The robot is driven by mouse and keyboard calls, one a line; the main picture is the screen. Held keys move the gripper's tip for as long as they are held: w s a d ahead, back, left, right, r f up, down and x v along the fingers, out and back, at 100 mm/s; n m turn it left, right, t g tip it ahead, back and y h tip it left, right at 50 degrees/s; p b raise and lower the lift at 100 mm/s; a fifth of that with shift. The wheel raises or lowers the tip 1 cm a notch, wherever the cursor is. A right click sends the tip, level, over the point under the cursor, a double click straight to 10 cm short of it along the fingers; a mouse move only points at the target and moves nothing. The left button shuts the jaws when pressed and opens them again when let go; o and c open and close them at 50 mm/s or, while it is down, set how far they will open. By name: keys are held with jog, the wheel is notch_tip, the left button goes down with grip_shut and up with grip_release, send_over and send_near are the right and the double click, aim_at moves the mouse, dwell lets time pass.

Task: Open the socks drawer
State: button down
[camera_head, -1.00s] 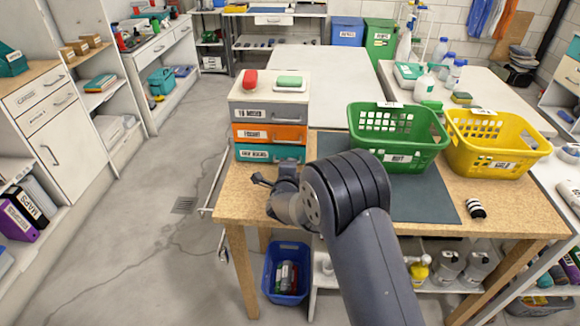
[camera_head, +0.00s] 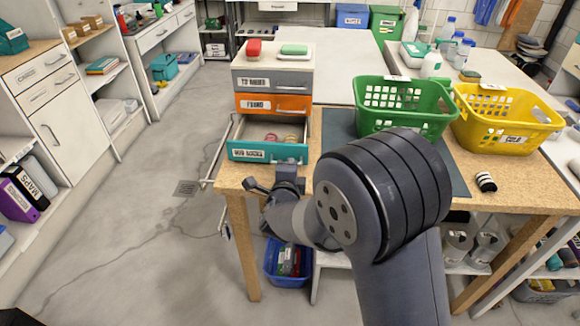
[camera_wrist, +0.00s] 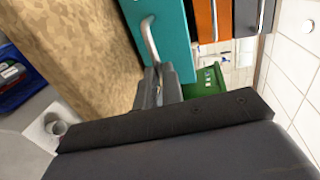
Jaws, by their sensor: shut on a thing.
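The bottom drawer of the small drawer unit on the wooden bench is teal, and its label reads as socks (camera_head: 278,150). It is pulled out toward me, and small coloured things lie inside. Its teal front fills the upper middle of the wrist view (camera_wrist: 170,42). My gripper (camera_head: 286,174) is at the right part of that front. In the wrist view, its fingers (camera_wrist: 158,78) are shut on the drawer's pale bar handle (camera_wrist: 149,38). In the head view the handle is mostly hidden.
The orange drawer (camera_head: 293,103) and grey drawer (camera_head: 300,78) above are shut. Green (camera_head: 400,120) and yellow (camera_head: 510,130) baskets stand right. A blue bin (camera_head: 285,275) is below the bench.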

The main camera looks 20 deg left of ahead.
jog(key=c, duration=1.5)
grip_release()
jog(key=shift+c, duration=0.2)
jog(key=v, duration=1)
jog(key=shift+s, duration=0.4)
jog(key=shift+w, duration=0.15)
jog(key=x, duration=1.2)
jog(key=shift+w+r+p, duration=0.15)
jog(key=shift+r+p, duration=0.05)
jog(key=shift+p, duration=0.2)
